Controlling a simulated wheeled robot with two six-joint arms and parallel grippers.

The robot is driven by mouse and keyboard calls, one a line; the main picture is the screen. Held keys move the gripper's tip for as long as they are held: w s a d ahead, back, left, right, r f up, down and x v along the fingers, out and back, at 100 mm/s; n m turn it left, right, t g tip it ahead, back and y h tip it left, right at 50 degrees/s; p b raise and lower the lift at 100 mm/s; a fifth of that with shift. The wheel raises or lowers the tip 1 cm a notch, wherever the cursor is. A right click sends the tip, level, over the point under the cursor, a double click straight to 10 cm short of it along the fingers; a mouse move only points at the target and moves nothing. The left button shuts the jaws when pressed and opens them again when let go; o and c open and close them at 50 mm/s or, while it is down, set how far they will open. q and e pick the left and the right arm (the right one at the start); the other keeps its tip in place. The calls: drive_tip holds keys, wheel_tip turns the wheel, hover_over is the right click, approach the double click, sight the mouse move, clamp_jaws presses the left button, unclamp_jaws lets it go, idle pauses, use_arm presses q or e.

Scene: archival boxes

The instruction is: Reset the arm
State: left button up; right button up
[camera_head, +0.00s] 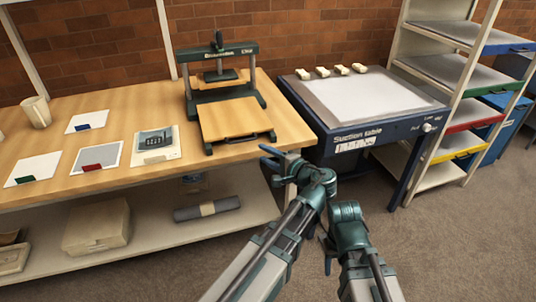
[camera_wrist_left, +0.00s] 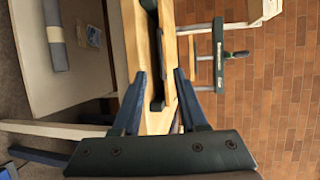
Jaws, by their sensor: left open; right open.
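My left gripper (camera_head: 268,158) is open and empty in the head view, in front of the workbench's right front corner and near the suction table. In the left wrist view the left gripper (camera_wrist_left: 160,75) shows its two blue fingers apart, with the bench edge between and beyond them. My right arm is folded low at the bottom centre of the head view. Its gripper (camera_head: 328,264) shows only as a small dark part beside the arm, over the floor, with nothing visible held.
The wooden workbench (camera_head: 110,105) holds a press (camera_head: 222,95), flat sheets and a cup (camera_head: 36,111). The blue suction table (camera_head: 365,98) stands right of it, a shelf rack (camera_head: 455,85) beyond. A grey roll (camera_head: 207,209) and a box (camera_head: 97,228) lie on the lower shelf. Carpet in front is clear.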

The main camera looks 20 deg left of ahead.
use_arm(q)
drive_tip(key=s+a+f+n+g+h, duration=0.35)
drive_tip(key=s+f+g+h, duration=0.35)
drive_tip(key=f, duration=0.5)
drive_tip(key=s+d+f+n+g+h, duration=0.1)
drive_tip(key=s+d+f+n+h, duration=0.3)
drive_tip(key=s+d+f+h, duration=0.3)
drive_tip(key=s+d+r+m+p, duration=0.1)
drive_tip(key=s+d+r+p, duration=0.1)
drive_tip(key=r+p, duration=0.4)
drive_tip(key=s+d+r+m+y+p, duration=0.1)
drive_tip(key=s+d+r+p, duration=0.1)
drive_tip(key=d+r+p, duration=0.3)
drive_tip(key=s+d+r+m+g+p, duration=0.1)
drive_tip(key=s+d+r+m+p, duration=0.1)
drive_tip(key=r+p, duration=0.7)
drive_tip(key=shift+s+d+r+y, duration=0.2)
drive_tip(key=shift+d+r+y, duration=0.25)
drive_tip(key=shift+d, duration=0.45)
